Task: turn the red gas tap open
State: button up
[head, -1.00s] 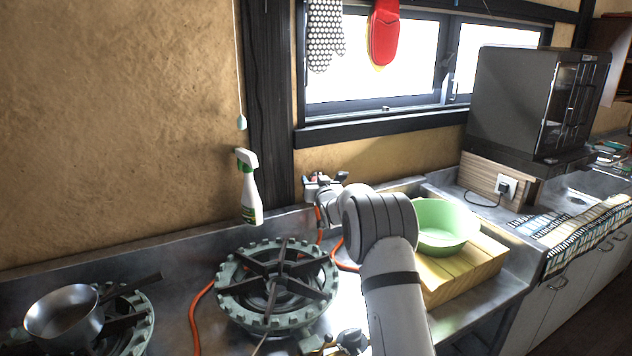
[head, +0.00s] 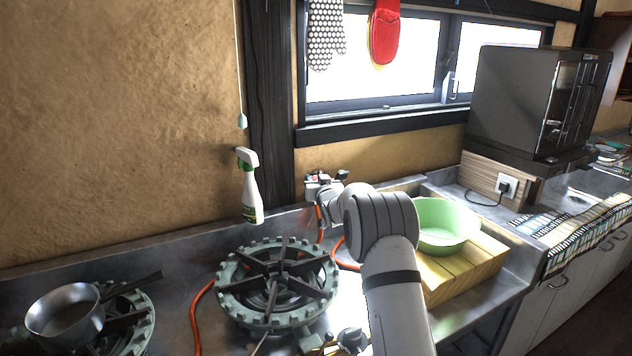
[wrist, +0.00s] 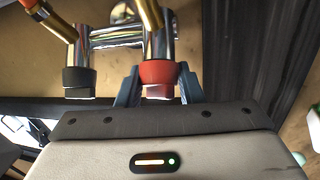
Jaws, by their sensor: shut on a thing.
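The red gas tap (wrist: 160,73) is a red collar on a chrome valve body, with a brass stem beside it in the wrist view. My gripper (wrist: 160,90) has one finger on each side of the red tap and is shut on it. A black tap (wrist: 79,80) sits on the same chrome pipe to the left, apart from the fingers. In the head view my gripper (head: 322,184) is at the wall behind the stove, and the tap is mostly hidden there by the gripper and wrist.
A green-rimmed gas burner (head: 277,284) stands in front of the wall, with an orange hose (head: 196,318) beside it. A spray bottle (head: 250,190) is left of my gripper.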

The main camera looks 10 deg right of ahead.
jog(key=shift+n+y, duration=0.3)
jog(key=shift+y, duration=0.1)
jog(key=shift+d+r+n+y+p, duration=0.1)
jog(key=shift+n+y+p, duration=0.2)
jog(key=shift+n+y, duration=0.75)
jog(key=n+g+y+p, duration=0.1)
jog(key=n+y+p, duration=0.1)
jog(key=n, duration=0.2)
jog(key=shift+r+y, duration=0.1)
jog(key=shift+y, duration=0.25)
jog(key=n+g+y+p, duration=0.2)
jog(key=n, duration=0.1)
jog(key=n+g+y+p, duration=0.1)
jog(key=n+y+p, duration=0.1)
jog(key=n, duration=0.1)
jog(key=shift+g+p, duration=0.3)
jog(key=shift+g, duration=0.1)
jog(key=shift+n, duration=0.25)
jog(key=o, duration=1)
jog(key=shift+f, duration=0.2)
jog(key=shift+c, duration=0.2)
jog(key=shift+s, duration=0.1)
jog(key=b+v, duration=0.1)
jog(key=v, duration=0.6)
jog(key=shift+s+d, duration=0.2)
jog(key=shift+d, duration=0.05)
